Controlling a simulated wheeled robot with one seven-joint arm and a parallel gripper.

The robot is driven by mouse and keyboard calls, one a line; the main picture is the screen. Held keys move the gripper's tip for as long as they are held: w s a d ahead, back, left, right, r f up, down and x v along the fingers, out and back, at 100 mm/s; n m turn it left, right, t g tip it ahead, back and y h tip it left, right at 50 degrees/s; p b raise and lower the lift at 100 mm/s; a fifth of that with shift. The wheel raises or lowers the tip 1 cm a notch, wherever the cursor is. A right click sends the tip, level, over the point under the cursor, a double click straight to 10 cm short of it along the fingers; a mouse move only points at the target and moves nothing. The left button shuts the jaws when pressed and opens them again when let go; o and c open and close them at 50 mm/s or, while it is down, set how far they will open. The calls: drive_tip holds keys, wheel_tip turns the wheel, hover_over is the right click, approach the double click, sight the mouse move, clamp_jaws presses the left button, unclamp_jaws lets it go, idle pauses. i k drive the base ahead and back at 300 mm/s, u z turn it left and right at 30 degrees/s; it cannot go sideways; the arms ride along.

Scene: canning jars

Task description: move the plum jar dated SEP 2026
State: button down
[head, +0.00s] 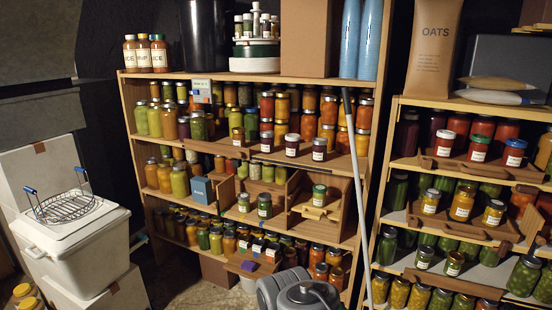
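Two small dark purple jars with white labels stand at the front of the middle cabinet's upper shelf: a left dark jar (292,145) and a right dark jar (319,149). They look like plum, but the dates are too small to read. Larger dark jars (407,133) stand on the top shelf of the right rack, partly in shadow. I cannot tell which jar is dated SEP 2026. My gripper is not in view.
A pale pole (356,180) leans across the middle cabinet's right side. Jars crowd the middle cabinet (225,75) and right rack (480,103). A small red-filled jar (238,137) stands left of the dark pair. A white cooler (80,245) with a wire basket stands left.

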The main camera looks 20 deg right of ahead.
sight(292, 143)
drive_tip(key=u, duration=0.6)
drive_tip(key=i, duration=1)
drive_tip(key=u, duration=0.4)
drive_tip(key=i, duration=0.9)
drive_tip(key=z, duration=1.1)
drive_tip(key=i, duration=0.9)
drive_tip(key=z, duration=0.9)
